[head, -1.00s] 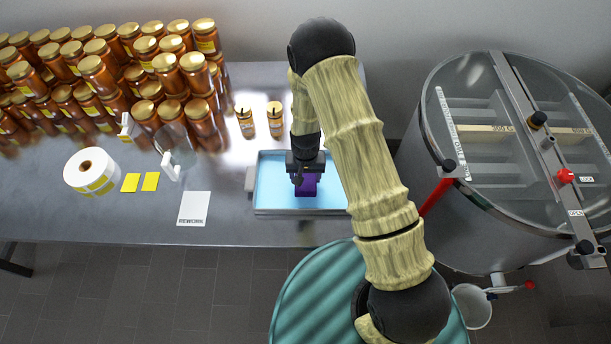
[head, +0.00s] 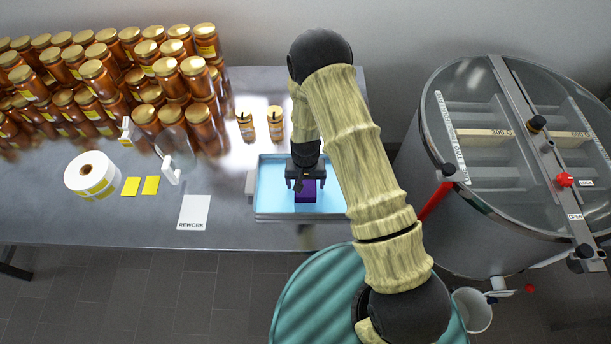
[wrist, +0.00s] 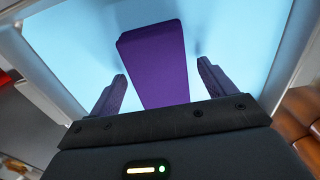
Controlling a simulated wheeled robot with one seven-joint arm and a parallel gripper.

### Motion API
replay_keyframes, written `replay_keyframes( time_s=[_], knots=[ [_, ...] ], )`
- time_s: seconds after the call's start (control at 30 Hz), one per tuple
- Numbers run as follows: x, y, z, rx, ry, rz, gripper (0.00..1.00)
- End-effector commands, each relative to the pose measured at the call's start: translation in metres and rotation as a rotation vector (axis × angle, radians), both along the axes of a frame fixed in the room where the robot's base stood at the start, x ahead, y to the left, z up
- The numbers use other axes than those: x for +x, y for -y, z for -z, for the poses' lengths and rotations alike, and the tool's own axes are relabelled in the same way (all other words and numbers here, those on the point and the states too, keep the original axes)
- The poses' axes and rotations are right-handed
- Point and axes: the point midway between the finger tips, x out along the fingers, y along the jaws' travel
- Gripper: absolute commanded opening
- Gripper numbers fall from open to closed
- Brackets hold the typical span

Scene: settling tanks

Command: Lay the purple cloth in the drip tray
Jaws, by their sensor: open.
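The purple cloth (head: 306,191) lies as a folded block on the light blue floor of the drip tray (head: 268,212). In the wrist view the cloth (wrist: 155,65) is a long purple shape on the blue tray floor (wrist: 230,35). My gripper (head: 306,186) is directly above the cloth, inside the tray's outline. In the wrist view my gripper (wrist: 160,90) is open, with one finger on each side of the cloth and a gap between each finger and the cloth. My arm hides the tray's right part in the head view.
Two small jars (head: 275,123) stand behind the tray. Many honey jars (head: 180,75) crowd the table's back left. A REWORK card (head: 194,211), yellow labels (head: 141,186) and a label roll (head: 92,175) lie left. A large lidded tank (head: 490,200) stands right.

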Motion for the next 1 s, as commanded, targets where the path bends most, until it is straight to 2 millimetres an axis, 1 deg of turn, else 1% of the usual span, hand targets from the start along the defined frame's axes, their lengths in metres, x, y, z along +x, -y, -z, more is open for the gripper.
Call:
replay_keyframes(
  time_s=[0.17, 0.27, 0.8, 1.0],
  knots=[
    [0.001, 0.000, -0.011, 0.001, 0.003, 0.000, 0.83],
    [0.001, 0.000, -0.021, 0.001, 0.003, 0.000, 0.83],
    [0.001, 0.000, -0.094, 0.001, 0.004, 0.000, 0.83],
    [0.001, 0.000, -0.116, 0.001, 0.003, -0.001, 0.83]
  ],
)
